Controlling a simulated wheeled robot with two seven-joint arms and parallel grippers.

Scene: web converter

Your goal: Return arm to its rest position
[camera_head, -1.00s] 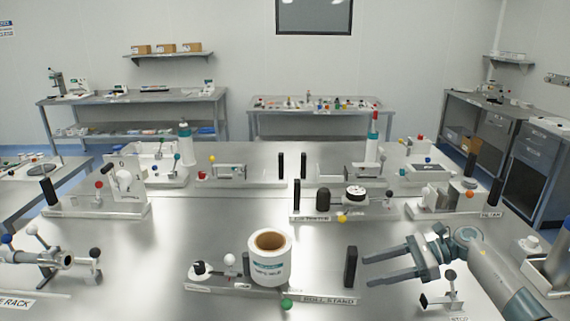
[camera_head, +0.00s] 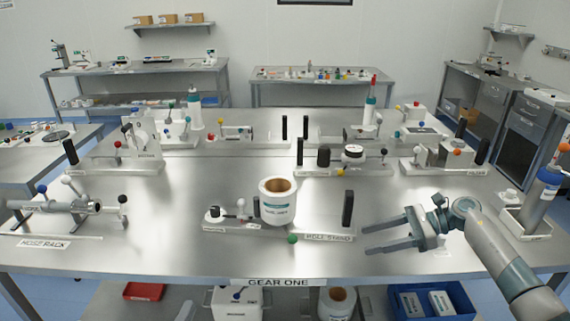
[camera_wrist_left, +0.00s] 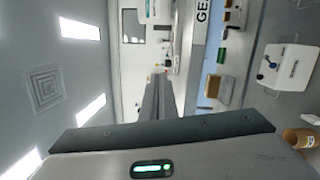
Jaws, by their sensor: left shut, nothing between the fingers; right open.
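My right gripper (camera_head: 366,240) shows at the right of the head view, its two grey fingers apart and empty. Its fingers point left over the table (camera_head: 180,245), below and right of the roll stand's black post (camera_head: 347,210). The arm comes in from the lower right.
The hose rack (camera_head: 70,208) stands at the table's left, a bottle in a holder (camera_head: 540,190) at the right. Several fixtures line the back. Below the front edge are a red tray (camera_head: 144,291) and a blue bin (camera_head: 425,300). The front left tabletop is clear.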

